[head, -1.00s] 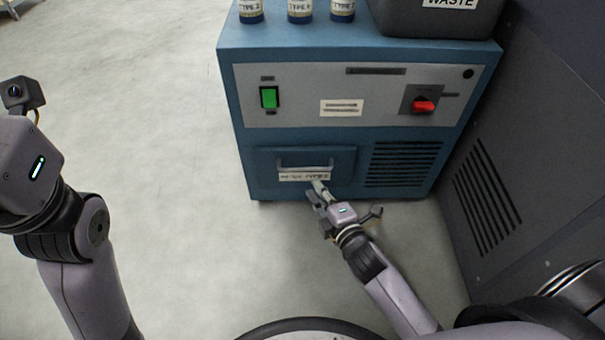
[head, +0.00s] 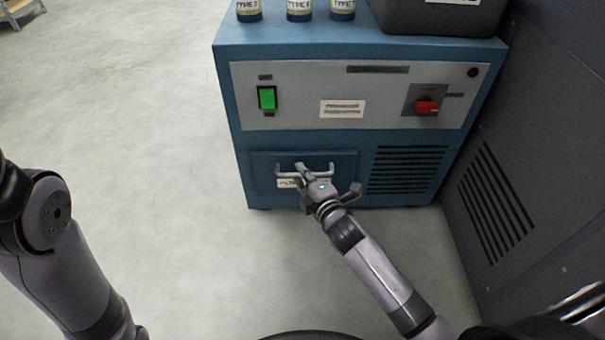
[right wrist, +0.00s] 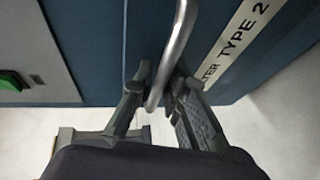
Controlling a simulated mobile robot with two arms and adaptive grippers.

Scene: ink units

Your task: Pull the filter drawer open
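The filter drawer (head: 262,175) is a blue panel low on the front of the blue machine, and it looks closed. Its metal bar handle (head: 285,173) also shows in the right wrist view (right wrist: 178,45), above a white label (right wrist: 236,42) reading "TYPE 2". My right gripper (head: 302,171) is at the middle of the handle; in the right wrist view its fingers (right wrist: 163,82) stand close on both sides of the bar and appear shut on it. It hides part of the label and handle in the head view. My left gripper is out of view.
The machine (head: 228,100) has a green switch (head: 267,98), a red knob (head: 427,106) and a vent beside the drawer. Several labelled bottles and a dark waste bin (head: 440,15) stand on top. A dark cabinet (head: 500,200) is close on the right. The floor before the drawer is clear.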

